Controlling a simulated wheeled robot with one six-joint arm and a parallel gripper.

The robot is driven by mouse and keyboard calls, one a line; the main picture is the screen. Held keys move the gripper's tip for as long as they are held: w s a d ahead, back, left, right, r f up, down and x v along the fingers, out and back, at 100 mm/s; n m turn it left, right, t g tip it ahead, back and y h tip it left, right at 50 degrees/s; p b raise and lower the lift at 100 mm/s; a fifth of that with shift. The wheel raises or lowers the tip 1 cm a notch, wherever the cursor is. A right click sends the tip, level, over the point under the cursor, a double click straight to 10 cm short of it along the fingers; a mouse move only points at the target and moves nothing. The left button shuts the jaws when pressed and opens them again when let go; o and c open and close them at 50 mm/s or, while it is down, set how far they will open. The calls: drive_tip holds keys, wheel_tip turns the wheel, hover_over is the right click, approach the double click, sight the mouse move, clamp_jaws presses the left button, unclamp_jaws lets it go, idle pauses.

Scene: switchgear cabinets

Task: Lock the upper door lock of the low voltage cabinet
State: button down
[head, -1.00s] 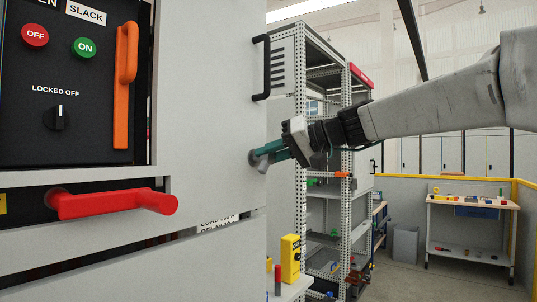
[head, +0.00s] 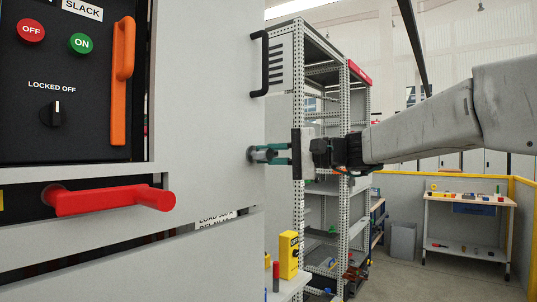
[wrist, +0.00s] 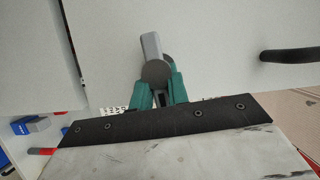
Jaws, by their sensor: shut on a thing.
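The upper door lock (head: 257,154) is a small grey knob with a short lever on the light grey cabinet door (head: 210,110), near the door's right edge. In the wrist view the lock (wrist: 153,55) shows as a dark round face with a lighter grey bar pointing up. My gripper (head: 272,153) has teal fingers and reaches the lock level from the right. In the wrist view the fingers (wrist: 158,84) are shut on the lock, one on each side. The lock's base is partly hidden behind the lever and fingers.
A black door handle (head: 261,64) sits above the lock; it also shows in the wrist view (wrist: 290,55). A red handle (head: 110,199) and an orange lever (head: 122,80) are on the left. Metal shelving (head: 340,130) stands behind my gripper, with a yellow box (head: 289,255) below.

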drive_tip(key=shift+m, duration=0.4)
drive_tip(key=c, duration=1.4)
unclamp_jaws()
drive_tip(key=shift+o, duration=0.2)
drive_tip(key=v, duration=0.8)
drive_tip(key=shift+f, duration=0.2)
drive_tip(key=shift+w, duration=0.1)
